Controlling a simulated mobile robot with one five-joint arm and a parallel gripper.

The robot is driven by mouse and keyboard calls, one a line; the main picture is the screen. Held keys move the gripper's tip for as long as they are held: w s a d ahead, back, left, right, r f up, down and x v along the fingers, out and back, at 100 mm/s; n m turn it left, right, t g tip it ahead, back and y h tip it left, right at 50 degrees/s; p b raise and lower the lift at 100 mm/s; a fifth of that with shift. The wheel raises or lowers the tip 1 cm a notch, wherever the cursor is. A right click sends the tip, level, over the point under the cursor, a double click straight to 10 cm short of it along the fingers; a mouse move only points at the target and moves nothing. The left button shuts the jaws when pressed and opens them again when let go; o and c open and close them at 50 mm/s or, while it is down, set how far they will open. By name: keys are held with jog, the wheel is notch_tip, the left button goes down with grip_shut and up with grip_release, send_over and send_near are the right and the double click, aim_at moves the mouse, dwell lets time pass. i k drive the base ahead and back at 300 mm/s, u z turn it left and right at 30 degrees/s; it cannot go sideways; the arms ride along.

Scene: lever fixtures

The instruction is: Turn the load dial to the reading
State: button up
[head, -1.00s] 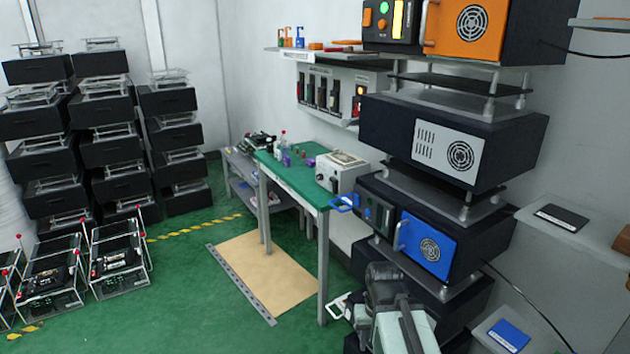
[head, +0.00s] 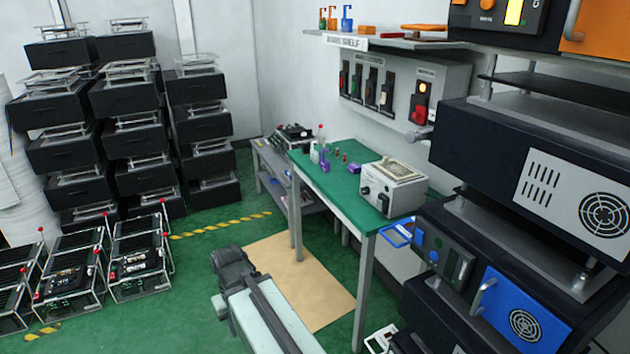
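A white box (head: 405,197) stands on the green-topped table (head: 340,200), with dark knobs (head: 382,203) on its front face. One of these may be the load dial, but the markings and any reading are too small to make out. My arm reaches up from the bottom centre, over the floor in front of the table, well apart from the box. A dark part at its far end (head: 231,268) shows, but I cannot make out fingers or any held thing.
A blue-fronted unit (head: 525,312) and a stacked rack (head: 540,170) stand close on the right. Framed units (head: 140,250) stand on the left floor. Green floor is open between them and the table.

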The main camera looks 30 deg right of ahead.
aim_at(365, 190)
jog(key=u, duration=0.3)
jog(key=i, duration=1.55)
jog(key=z, duration=0.05)
